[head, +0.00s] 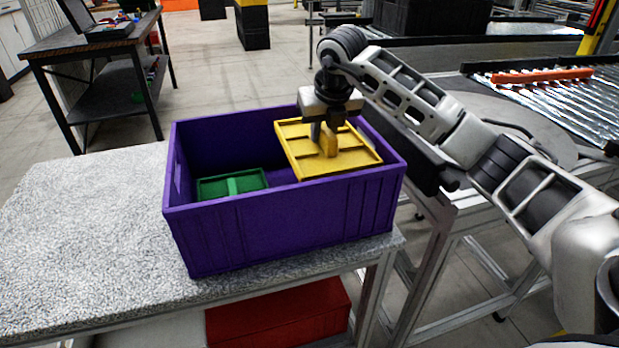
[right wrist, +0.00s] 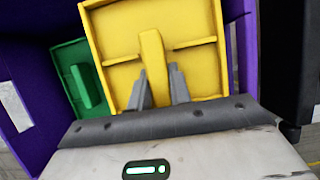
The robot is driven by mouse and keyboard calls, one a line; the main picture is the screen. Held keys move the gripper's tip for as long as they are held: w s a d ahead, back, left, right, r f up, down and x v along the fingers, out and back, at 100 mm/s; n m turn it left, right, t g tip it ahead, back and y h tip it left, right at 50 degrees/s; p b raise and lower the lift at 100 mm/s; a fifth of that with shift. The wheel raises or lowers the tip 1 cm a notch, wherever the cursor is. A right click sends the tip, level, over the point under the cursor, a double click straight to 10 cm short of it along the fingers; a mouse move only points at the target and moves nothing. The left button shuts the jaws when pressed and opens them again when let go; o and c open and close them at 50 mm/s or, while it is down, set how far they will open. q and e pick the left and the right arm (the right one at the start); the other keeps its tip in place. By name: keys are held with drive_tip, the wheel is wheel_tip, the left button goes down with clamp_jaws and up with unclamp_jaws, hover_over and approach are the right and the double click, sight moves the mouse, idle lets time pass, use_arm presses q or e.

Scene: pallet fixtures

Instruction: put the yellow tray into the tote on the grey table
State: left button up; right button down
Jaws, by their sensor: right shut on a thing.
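The yellow tray (head: 346,158) is in the upper right part of the purple tote (head: 290,228), near the height of its rim. My right gripper (head: 328,142) is over the tray and shut on its raised middle handle. In the right wrist view the two fingers (right wrist: 160,88) stand on either side of the handle of the yellow tray (right wrist: 112,40). The tote stands on the grey speckled table (head: 80,235). I cannot tell whether the tray touches anything beneath it. My left gripper is not in view.
A green tray (head: 250,182) with a handle lies in the left part of the tote. A red bin (head: 280,318) is under the table. A roller conveyor (head: 540,95) with an orange bar (head: 541,76) is at the right. The left of the table is clear.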

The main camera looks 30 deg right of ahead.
sight(333, 139)
wheel_tip(333, 139, down, 8)
drive_tip(key=shift+r+p, duration=0.2)
drive_tip(key=shift+p, duration=0.1)
drive_tip(key=shift+w+f, duration=0.1)
drive_tip(key=shift+f, duration=2.2)
drive_tip(key=c, duration=1.3)
unclamp_jaws()
drive_tip(key=v, duration=1.1)
drive_tip(key=shift+b, duration=0.35)
drive_tip(key=shift+s+r, duration=0.25)
drive_tip(key=shift+r, duration=0.3)
